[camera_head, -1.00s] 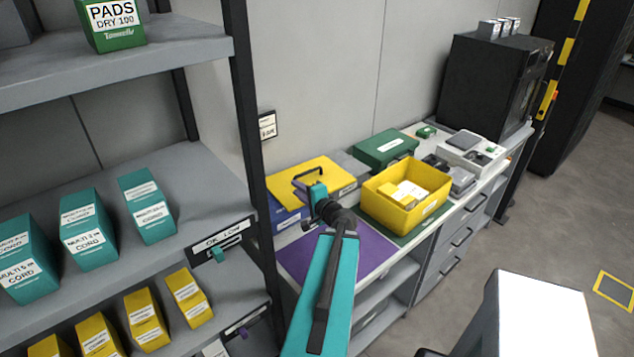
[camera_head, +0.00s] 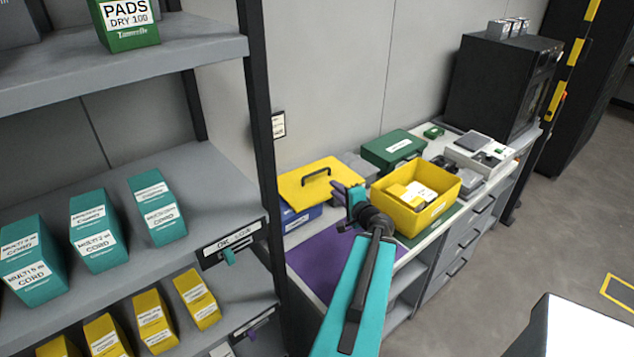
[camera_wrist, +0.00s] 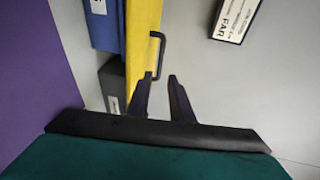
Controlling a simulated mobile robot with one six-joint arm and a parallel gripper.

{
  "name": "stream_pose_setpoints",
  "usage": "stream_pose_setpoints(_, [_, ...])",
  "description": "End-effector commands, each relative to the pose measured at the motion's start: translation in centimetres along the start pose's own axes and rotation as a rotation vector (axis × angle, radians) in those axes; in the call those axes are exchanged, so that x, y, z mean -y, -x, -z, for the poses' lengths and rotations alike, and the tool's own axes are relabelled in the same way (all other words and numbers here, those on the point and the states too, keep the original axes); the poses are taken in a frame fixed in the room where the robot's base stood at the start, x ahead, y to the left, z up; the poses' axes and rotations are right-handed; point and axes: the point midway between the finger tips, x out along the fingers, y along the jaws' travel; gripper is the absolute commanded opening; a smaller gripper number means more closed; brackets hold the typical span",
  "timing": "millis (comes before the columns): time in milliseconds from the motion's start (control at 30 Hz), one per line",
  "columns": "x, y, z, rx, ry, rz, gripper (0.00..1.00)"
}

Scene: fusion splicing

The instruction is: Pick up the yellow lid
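The yellow lid (camera_head: 300,190) lies flat on top of a blue box (camera_head: 297,218) on the bench, with a black handle (camera_head: 316,174) upright on it. My gripper (camera_head: 348,187) is at the lid's right side in the head view, apart from the handle. In the wrist view the lid (camera_wrist: 139,45) shows edge-on as a yellow strip, with its handle (camera_wrist: 160,50) on the right of it. My gripper's fingers (camera_wrist: 160,76) are spread and empty there, with the handle just beyond their tips.
A yellow bin (camera_head: 392,214) with packets stands right of my gripper. A green case (camera_head: 392,146) and grey boxes are behind. A purple mat (camera_head: 330,262) lies in front. A shelf upright (camera_head: 262,110) stands close on the left. A wall sign (camera_wrist: 237,20) shows in the wrist view.

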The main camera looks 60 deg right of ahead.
Motion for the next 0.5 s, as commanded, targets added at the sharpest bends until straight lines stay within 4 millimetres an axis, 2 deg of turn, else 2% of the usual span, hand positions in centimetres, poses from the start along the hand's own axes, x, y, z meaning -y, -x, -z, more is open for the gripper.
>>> stream_pose_setpoints(500, [-0.32, -0.82, -0.22, 0.006, 0.002, 0.001, 0.20])
